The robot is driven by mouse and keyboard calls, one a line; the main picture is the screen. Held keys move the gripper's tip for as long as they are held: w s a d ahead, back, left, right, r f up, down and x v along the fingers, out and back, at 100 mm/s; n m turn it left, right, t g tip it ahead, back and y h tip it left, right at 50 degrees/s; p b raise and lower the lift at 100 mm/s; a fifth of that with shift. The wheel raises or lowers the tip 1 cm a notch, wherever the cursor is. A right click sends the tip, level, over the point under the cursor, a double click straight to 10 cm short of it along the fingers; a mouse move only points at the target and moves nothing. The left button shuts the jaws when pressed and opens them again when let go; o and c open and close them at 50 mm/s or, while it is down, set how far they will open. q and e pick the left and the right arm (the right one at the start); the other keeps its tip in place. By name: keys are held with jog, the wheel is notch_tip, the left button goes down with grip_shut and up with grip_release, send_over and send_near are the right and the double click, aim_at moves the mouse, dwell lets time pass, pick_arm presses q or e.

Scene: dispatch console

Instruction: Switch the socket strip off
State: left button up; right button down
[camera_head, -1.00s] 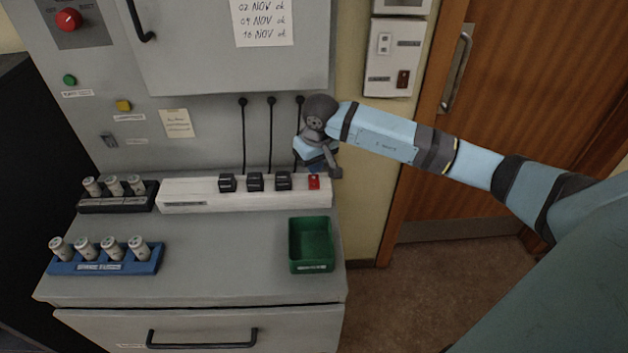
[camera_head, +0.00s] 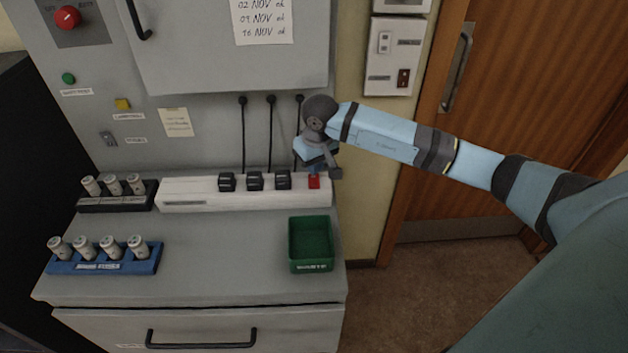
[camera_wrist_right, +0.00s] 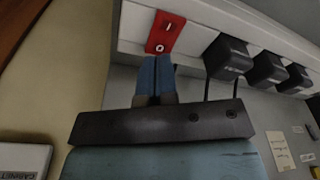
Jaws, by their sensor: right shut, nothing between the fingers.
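The white socket strip (camera_head: 200,194) lies along the back of the grey console top, with several black plugs (camera_head: 255,181) in it. Its red rocker switch (camera_head: 314,182) is at the right end. In the right wrist view the switch (camera_wrist_right: 166,32) shows an "I" mark and, nearer the fingers, an "O" mark. My right gripper (camera_head: 315,170) is shut and empty, its blue fingertips (camera_wrist_right: 155,60) right at the "O" end of the switch. I cannot tell whether they touch it. Whether the switch is pressed is unclear. My left gripper is not in view.
A green waste bin (camera_head: 311,245) stands in front of the switch end. A blue rack (camera_head: 105,262) and a black rack (camera_head: 117,197) hold white cylinders at the left. Black cables (camera_head: 270,135) hang behind the strip. The middle of the console top is clear.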

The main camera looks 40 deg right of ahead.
jog(key=shift+f+b, duration=0.85)
jog(key=shift+f, duration=0.15)
jog(key=shift+r, duration=0.15)
jog(key=shift+r+p, duration=0.35)
jog(key=shift+r, duration=0.25)
jog(key=shift+r+p, duration=0.9)
jog(key=shift+r, duration=1.85)
